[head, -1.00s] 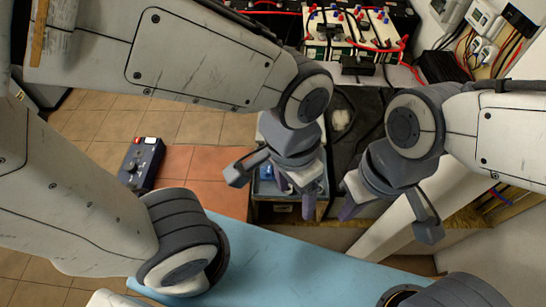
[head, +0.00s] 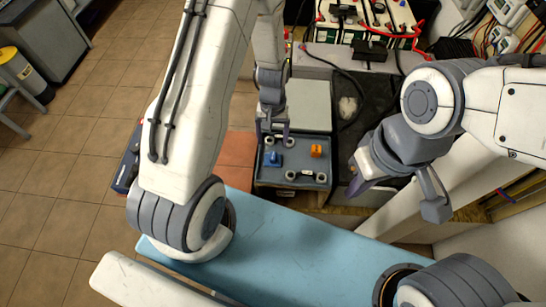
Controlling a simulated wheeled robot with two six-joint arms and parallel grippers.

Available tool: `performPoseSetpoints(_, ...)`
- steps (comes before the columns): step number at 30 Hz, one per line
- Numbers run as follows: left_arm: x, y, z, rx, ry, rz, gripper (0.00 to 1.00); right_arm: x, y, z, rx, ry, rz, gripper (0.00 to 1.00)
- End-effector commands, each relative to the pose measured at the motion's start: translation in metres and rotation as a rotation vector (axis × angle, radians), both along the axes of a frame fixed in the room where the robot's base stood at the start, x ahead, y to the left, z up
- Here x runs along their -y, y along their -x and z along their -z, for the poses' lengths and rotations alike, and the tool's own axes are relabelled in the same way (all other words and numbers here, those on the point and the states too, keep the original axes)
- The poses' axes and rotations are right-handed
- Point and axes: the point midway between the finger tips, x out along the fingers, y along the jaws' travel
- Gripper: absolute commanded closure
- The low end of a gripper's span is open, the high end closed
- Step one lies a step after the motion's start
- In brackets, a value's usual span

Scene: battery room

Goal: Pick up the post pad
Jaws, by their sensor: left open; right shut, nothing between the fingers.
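I cannot tell for sure which thing is the post pad. My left gripper (head: 274,138) is open, points down over the tray's far left edge, just beyond the blue piece, and appears empty. My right gripper (head: 361,182) is shut and empty, to the right of the tray.
A blue-topped bench (head: 290,240) crosses the front. A light grey panel (head: 308,104) is behind the tray, with a whitish lump (head: 348,106) on a dark surface beside it. Batteries with cables (head: 370,30) stand at the back. A yellow-banded bin (head: 22,72) is far left.

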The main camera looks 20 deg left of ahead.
Motion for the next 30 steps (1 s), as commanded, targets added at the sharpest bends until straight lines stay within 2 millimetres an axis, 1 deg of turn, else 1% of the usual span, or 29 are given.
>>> performPoseSetpoints(1,0.001,0.003,0.01,-0.006,0.0,0.001,0.2,0.0,0.0,0.0,0.0,0.0,0.0,1.0)
performPoseSetpoints(3,0.002,0.004,0.021,-0.005,0.0,0.001,0.2,0.0,0.0,0.0,0.0,0.0,0.0,1.0)
performPoseSetpoints(6,0.002,0.005,0.033,-0.004,0.001,0.003,0.2,0.0,0.0,0.0,0.0,0.0,0.0,1.0)
performPoseSetpoints(11,0.003,0.005,0.043,-0.001,0.0,0.003,0.2,0.0,0.0,-0.001,0.0,0.0,0.0,1.0)
performPoseSetpoints(13,0.003,0.006,0.05,-0.004,0.001,0.003,0.2,0.0,0.0,-0.003,0.0,0.0,0.0,1.0)
performPoseSetpoints(18,0.005,0.009,0.076,-0.005,0.0,0.003,0.2,0.0,0.0,-0.006,0.0,0.0,0.0,1.0)
performPoseSetpoints(21,0.005,0.01,0.087,-0.003,-0.001,0.003,0.2,0.0,0.0,-0.005,0.0,0.0,0.0,1.0)
performPoseSetpoints(24,0.005,0.01,0.091,-0.001,0.0,0.004,0.2,0.0,0.0,-0.005,0.0,0.0,0.0,1.0)
performPoseSetpoints(30,0.005,0.009,0.091,0.0,0.0,0.004,0.2,0.0,0.0,-0.005,0.0,0.0,0.0,1.0)
